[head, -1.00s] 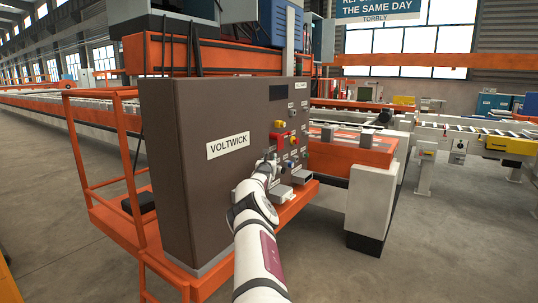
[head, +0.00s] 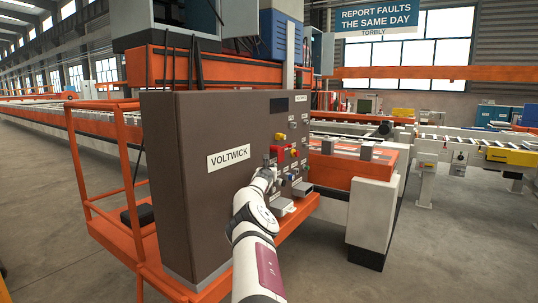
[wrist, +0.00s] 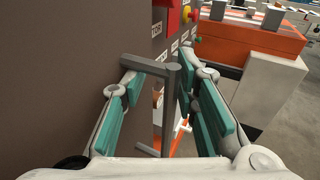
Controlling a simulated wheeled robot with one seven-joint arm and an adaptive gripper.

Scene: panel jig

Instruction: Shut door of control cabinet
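The control cabinet (head: 205,200) is a tall dark brown box labelled VOLTWICK, standing on an orange platform. Its narrower right-hand face (head: 285,108) carries buttons, a red switch and labels. I cannot tell how far its door stands from shut. A grey bar handle (wrist: 171,95) shows in the wrist view, beside the brown surface and below the labelled controls. My gripper (wrist: 160,85) is open, with teal finger pads on either side of the handle's upright bar and gaps visible. In the head view my gripper (head: 268,166) is small at the panel's near edge, partly hidden by my wrist.
An orange railing (head: 105,165) stands left of the cabinet. An orange bench (head: 350,165) and a pale block (head: 372,215) stand to its right. Conveyors (head: 480,150) lie farther right. The grey floor (head: 450,260) at front right is clear.

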